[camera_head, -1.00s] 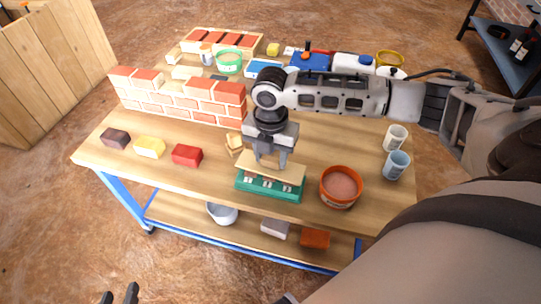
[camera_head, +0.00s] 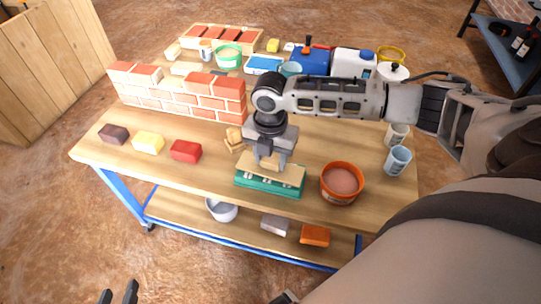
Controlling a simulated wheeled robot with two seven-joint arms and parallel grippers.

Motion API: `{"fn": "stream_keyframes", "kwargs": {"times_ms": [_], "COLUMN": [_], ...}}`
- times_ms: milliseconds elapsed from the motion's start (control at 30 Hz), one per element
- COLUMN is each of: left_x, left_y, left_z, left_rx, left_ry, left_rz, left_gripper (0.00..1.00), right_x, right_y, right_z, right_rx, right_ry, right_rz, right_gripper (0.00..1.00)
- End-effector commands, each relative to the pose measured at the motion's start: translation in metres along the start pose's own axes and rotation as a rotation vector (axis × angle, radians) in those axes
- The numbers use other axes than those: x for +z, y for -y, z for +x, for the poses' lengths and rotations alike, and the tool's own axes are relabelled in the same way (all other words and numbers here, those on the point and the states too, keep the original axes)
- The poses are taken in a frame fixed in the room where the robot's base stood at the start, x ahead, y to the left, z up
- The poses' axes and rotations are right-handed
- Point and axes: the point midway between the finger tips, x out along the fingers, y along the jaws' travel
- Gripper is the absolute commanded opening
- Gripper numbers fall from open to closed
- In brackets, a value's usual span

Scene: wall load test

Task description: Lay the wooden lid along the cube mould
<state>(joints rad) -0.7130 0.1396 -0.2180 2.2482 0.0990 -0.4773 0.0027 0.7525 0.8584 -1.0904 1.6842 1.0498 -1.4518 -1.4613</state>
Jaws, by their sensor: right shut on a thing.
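The wooden lid (camera_head: 286,175) is a flat pale board lying lengthwise over the green cube mould (camera_head: 268,190) near the front edge of the table. Part of the mould's top shows along the lid's front side. My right gripper (camera_head: 271,165) points down and is shut on the lid near its middle. Whether the lid rests fully on the mould cannot be told. My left gripper (camera_head: 119,292) shows only as two dark fingertips at the bottom left, apart and empty, away from the table.
An orange tub (camera_head: 342,182) stands close right of the mould, with two cups (camera_head: 398,160) beyond it. A small wooden item (camera_head: 234,138) sits behind the mould. Red (camera_head: 186,151), yellow and dark blocks lie to the left, before a brick wall (camera_head: 180,95).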

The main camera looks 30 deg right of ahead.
Motion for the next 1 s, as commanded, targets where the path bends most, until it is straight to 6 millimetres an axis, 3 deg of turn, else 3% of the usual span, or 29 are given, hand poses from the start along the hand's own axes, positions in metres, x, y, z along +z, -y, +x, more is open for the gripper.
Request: {"fn": "stream_keyframes", "kwargs": {"times_ms": [567,600,667,1000], "left_x": [0.0027,0.0026,0.0024,-0.0009], "left_y": [0.0005,0.0005,0.0005,0.0003], "left_z": [0.0014,0.0014,0.0013,0.0003], "left_rx": [0.000,0.000,0.000,0.000], "left_ry": [0.004,0.004,0.003,-0.003], "left_rz": [0.001,0.001,0.001,0.002], "left_gripper": [0.36,0.36,0.36,0.36], "right_x": [0.0000,0.0001,0.0000,0.0001], "right_y": [0.0000,-0.0001,-0.0001,-0.0002], "right_z": [0.0091,0.0089,0.0088,0.0064], "right_rx": [0.000,0.000,0.000,0.001], "right_ry": [0.000,0.000,0.000,0.000], "right_rz": [0.000,0.000,0.000,0.000], "right_gripper": [0.22,0.53,0.70,0.70]}}
